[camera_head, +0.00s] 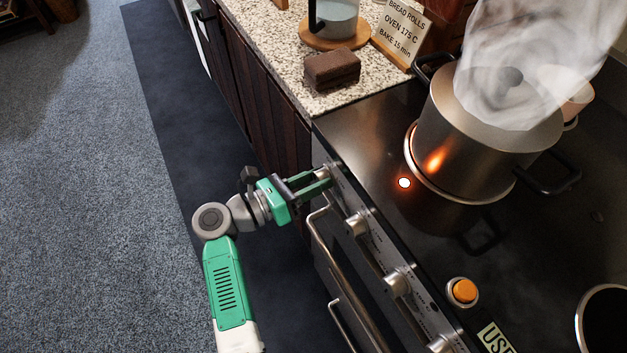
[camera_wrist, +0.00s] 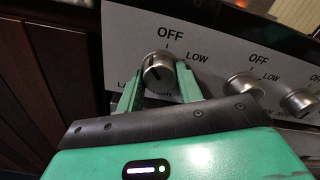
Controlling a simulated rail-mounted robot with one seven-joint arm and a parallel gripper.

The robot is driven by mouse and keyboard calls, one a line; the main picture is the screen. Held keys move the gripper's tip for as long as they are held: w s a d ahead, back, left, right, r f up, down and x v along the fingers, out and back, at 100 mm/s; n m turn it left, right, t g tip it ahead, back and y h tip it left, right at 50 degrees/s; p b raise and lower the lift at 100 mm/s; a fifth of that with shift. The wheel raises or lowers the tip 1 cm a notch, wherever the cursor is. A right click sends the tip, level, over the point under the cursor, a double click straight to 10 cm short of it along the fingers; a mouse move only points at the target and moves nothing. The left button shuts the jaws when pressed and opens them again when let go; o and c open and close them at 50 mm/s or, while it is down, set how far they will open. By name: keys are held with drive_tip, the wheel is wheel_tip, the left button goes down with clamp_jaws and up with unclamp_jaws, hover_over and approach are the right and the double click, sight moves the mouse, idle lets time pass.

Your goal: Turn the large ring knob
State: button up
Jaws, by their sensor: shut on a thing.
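The leftmost silver knob (camera_wrist: 158,70) on the stove's front panel sits between my fingers in the wrist view. Its panel print reads OFF above and LOW to the right; a label below it starts with "LA" and is mostly hidden by my fingers. My gripper (camera_wrist: 160,82) is shut on this knob, one green finger on each side. A dark mark shows on the knob's face. In the head view my gripper (camera_head: 325,178) reaches the panel's far end, and its fingers hide most of the knob.
More knobs (camera_head: 357,222) and (camera_wrist: 243,88) follow along the panel, close to my right finger. An oven handle (camera_head: 335,270) runs below them. A steaming pot (camera_head: 470,150) stands on a glowing burner. An orange button (camera_head: 463,291) is on the stovetop. A recipe sign (camera_head: 402,30) stands on the counter.

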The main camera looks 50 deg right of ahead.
drive_tip(key=n+p, duration=0.1)
drive_tip(key=n, duration=0.5)
drive_tip(key=shift+r, duration=0.15)
drive_tip(key=n+p, duration=0.1)
drive_tip(key=n, duration=0.3)
drive_tip(key=n+p, duration=0.2)
drive_tip(key=n, duration=0.1)
drive_tip(key=shift+n, duration=0.4)
drive_tip(key=n+p, duration=0.3)
drive_tip(key=n, duration=0.4)
drive_tip(key=shift+p, duration=0.35)
drive_tip(key=n+p, duration=0.1)
drive_tip(key=n, duration=0.2)
drive_tip(key=shift+n, duration=0.3)
drive_tip(key=shift+n+p, duration=0.75)
drive_tip(key=shift+n, duration=0.75)
drive_tip(key=shift+f, duration=0.2)
drive_tip(key=o, duration=1)
